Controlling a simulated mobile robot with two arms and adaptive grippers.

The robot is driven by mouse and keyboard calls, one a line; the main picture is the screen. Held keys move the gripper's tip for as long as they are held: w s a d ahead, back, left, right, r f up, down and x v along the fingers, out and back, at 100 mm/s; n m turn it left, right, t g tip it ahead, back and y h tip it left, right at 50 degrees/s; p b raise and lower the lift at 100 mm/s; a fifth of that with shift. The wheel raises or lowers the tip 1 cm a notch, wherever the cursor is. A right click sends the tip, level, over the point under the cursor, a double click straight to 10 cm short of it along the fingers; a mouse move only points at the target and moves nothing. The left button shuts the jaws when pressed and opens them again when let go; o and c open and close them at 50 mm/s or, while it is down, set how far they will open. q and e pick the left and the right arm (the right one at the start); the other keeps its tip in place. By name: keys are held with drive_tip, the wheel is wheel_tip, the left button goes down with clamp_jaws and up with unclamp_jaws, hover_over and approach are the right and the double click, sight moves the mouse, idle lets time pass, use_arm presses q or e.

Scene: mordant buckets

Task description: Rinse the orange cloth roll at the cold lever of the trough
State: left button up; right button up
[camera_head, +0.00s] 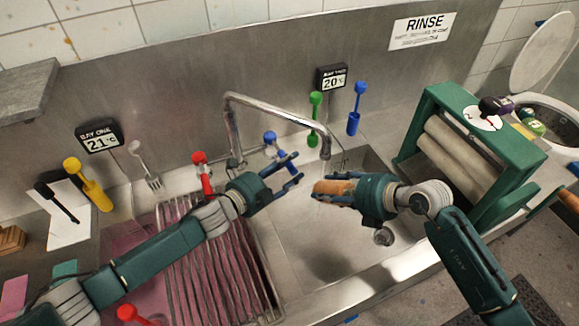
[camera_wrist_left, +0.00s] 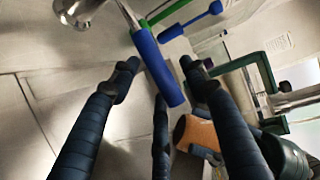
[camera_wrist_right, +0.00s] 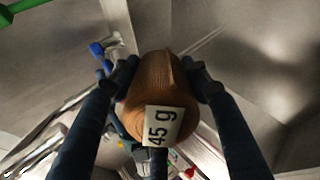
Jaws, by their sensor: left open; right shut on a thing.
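The orange cloth roll (camera_head: 333,188) is in my right gripper (camera_head: 340,190), held above the basin (camera_head: 330,250) near the spout end of the chrome tap (camera_head: 275,103). In the right wrist view the roll (camera_wrist_right: 152,85) sits between both fingers and carries a "45 g" label. The blue cold lever (camera_head: 272,141) stands at the tap's right foot. My left gripper (camera_head: 295,175) is open beside it, and in the left wrist view the blue handle (camera_wrist_left: 157,68) lies between the fingertips; contact cannot be told. The red lever (camera_head: 201,172) is at the tap's left. Whether water runs is unclear.
A ribbed rack (camera_head: 215,262) covers the pink left basin. A green roller wringer (camera_head: 470,150) stands at the right. Green (camera_head: 314,118) and blue (camera_head: 355,108) utensils hang on the back wall under a 20° display (camera_head: 332,78). The basin's front is clear.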

use_arm(q)
drive_tip(key=shift+w+d, duration=0.15)
drive_tip(key=shift+w, duration=0.05)
clamp_jaws()
drive_tip(key=shift+s+a+m+g+h, duration=0.2)
drive_tip(key=shift+a+m+g+h, duration=0.25)
drive_tip(key=shift+m+g+h, duration=0.05)
drive_tip(key=shift+f, duration=0.1)
unclamp_jaws()
use_arm(e)
drive_tip(key=shift+a, duration=0.1)
use_arm(q)
drive_tip(key=shift+a, duration=0.1)
